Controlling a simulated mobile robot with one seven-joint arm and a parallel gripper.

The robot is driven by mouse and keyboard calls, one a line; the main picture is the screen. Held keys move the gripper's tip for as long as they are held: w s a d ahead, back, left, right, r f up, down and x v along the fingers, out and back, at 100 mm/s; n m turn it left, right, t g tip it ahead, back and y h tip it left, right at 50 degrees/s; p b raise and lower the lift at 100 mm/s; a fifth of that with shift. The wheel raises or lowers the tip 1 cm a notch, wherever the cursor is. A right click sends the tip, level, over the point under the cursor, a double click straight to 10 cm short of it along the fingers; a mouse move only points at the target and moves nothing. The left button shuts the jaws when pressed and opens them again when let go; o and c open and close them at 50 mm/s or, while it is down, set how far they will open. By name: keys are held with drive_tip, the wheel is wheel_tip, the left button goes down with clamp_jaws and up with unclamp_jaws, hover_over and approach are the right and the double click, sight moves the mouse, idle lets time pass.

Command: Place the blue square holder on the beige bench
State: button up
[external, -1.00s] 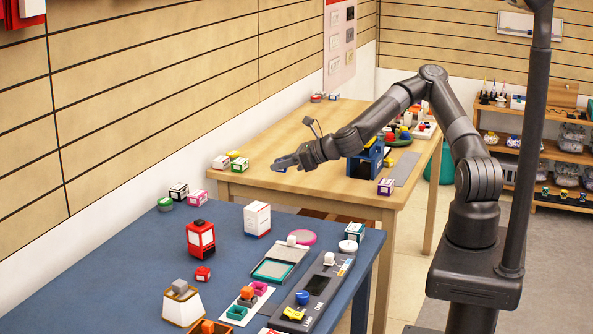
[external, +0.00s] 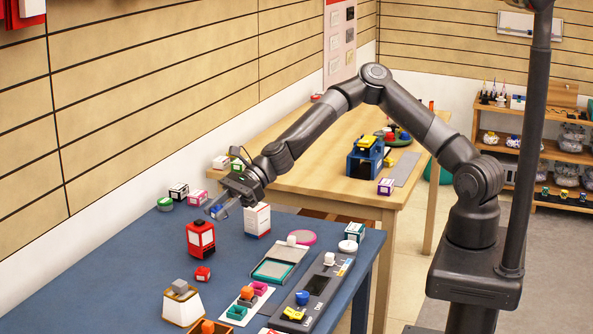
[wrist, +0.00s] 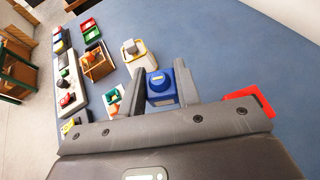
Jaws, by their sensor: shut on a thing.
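The blue square holder (wrist: 161,88), with a small yellow mark on it, sits between the two fingers of my gripper (wrist: 167,84) in the wrist view. My gripper (external: 218,206) is shut on it. In the external view the gripper is over the far left part of the blue table, left of a white box, and the held piece shows only as a small bluish shape. The beige bench (external: 310,180) stands behind the blue table, with bare wood along its front. A blue frame with a yellow top (external: 365,157) stands on it.
The blue table (external: 130,270) holds a red toy (external: 200,239), a white box (external: 257,219), a lampshade-like piece (external: 182,304) and a grey device (external: 318,290). On the bench, small boxes (external: 221,162) stand at the left and a purple-white box (external: 386,187) near the front right.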

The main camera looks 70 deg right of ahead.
wheel_tip(320, 180, down, 4)
drive_tip(key=f, duration=0.1)
hover_over(208, 300)
drive_tip(key=shift+g, duration=0.3)
wheel_tip(208, 300, down, 7)
drive_tip(key=shift+r, duration=0.1)
drive_tip(key=shift+f, duration=2.05)
drive_tip(key=shift+f, duration=0.15)
drive_tip(key=o, duration=1)
